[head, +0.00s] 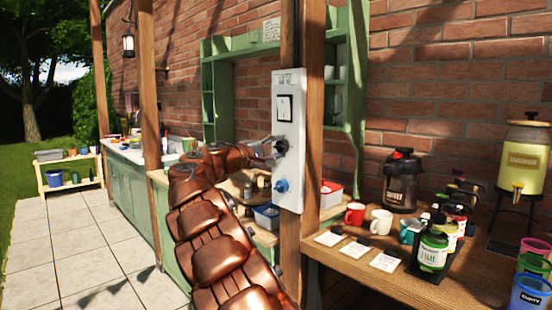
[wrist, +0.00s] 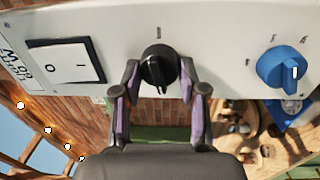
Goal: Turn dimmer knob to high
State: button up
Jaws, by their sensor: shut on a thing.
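A white control panel (head: 288,184) is fixed upright to a wooden post. It carries a square rocker switch (head: 285,108) at the top, a black dimmer knob (head: 281,147) in the middle and a blue knob (head: 281,185) below. My gripper (head: 268,148) reaches the black knob from the left. In the wrist view my gripper (wrist: 158,88) has its two purple-padded fingers on either side of the black knob (wrist: 157,68), shut on it. The rocker switch (wrist: 66,61) and the blue knob (wrist: 284,70) lie to either side. The small print by the knob is unreadable.
A wooden counter (head: 375,275) at the right holds mugs, cards, a black dispenser (head: 401,180) and several bottles. A yellow drink dispenser (head: 523,155) stands at the far right. A green shelf unit (head: 222,90) hangs behind the post. Paving (head: 75,240) at the left is clear.

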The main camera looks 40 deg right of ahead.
jog(key=shift+m+b, duration=0.4)
jog(key=shift+m, duration=0.1)
jog(key=o, duration=1.1)
jog(key=shift+o, duration=0.2)
jog(key=a, duration=1.2)
jog(key=shift+f, duration=0.45)
